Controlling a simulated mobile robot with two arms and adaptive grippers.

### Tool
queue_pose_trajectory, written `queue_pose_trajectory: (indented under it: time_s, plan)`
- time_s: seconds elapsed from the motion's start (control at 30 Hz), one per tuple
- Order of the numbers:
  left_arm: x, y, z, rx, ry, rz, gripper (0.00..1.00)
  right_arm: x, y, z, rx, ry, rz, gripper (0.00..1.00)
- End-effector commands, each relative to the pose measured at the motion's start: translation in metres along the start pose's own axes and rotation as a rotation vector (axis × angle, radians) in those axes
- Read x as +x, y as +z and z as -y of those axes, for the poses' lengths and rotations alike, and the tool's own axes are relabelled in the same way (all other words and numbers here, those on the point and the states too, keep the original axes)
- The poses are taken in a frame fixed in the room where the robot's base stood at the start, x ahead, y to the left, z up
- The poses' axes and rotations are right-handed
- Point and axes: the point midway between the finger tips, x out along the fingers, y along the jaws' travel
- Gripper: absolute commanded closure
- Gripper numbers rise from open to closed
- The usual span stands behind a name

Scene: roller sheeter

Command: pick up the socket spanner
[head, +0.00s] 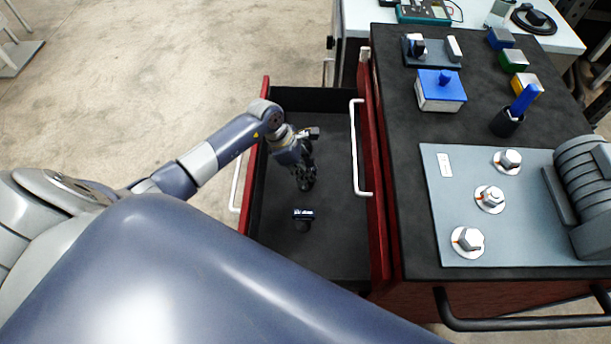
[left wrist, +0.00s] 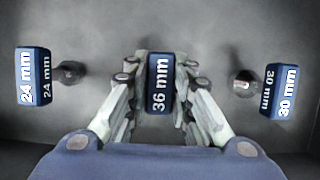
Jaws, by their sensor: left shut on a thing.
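My left gripper (head: 304,178) reaches down into an open red drawer with a dark floor (head: 335,240). In the left wrist view its fingers stand on both sides of a socket spanner with a blue handle marked 36 mm (left wrist: 160,85), and they are shut on it. A 24 mm spanner (left wrist: 33,76) lies to the left and a 30 mm spanner (left wrist: 280,92) to the right, both apart from the fingers. In the head view one dark spanner (head: 303,215) shows on the drawer floor; its size is unreadable there. My right gripper is not in view.
Right of the drawer is a black-topped cabinet (head: 390,110) with a grey plate (head: 440,205) bearing three hex nuts, a blue-lidded box (head: 440,92) and several small coloured blocks. The drawer's red walls and pale handle (head: 355,150) stand close around my arm.

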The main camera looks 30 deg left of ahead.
Motion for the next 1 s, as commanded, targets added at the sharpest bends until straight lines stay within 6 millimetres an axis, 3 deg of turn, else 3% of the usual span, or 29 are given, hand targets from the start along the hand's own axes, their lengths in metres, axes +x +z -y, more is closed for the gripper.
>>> queue_pose_trajectory:
  time_s: [0.27,0.7,1.0]
  plan:
    - [-0.007,0.003,-0.001,0.002,0.004,0.002,1.0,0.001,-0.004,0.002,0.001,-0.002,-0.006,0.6]
    - [-0.08,0.033,-0.001,0.003,0.004,0.001,1.0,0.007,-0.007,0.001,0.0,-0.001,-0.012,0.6]
    - [-0.093,0.039,0.0,0.0,0.0,0.001,1.0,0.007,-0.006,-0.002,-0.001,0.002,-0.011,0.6]
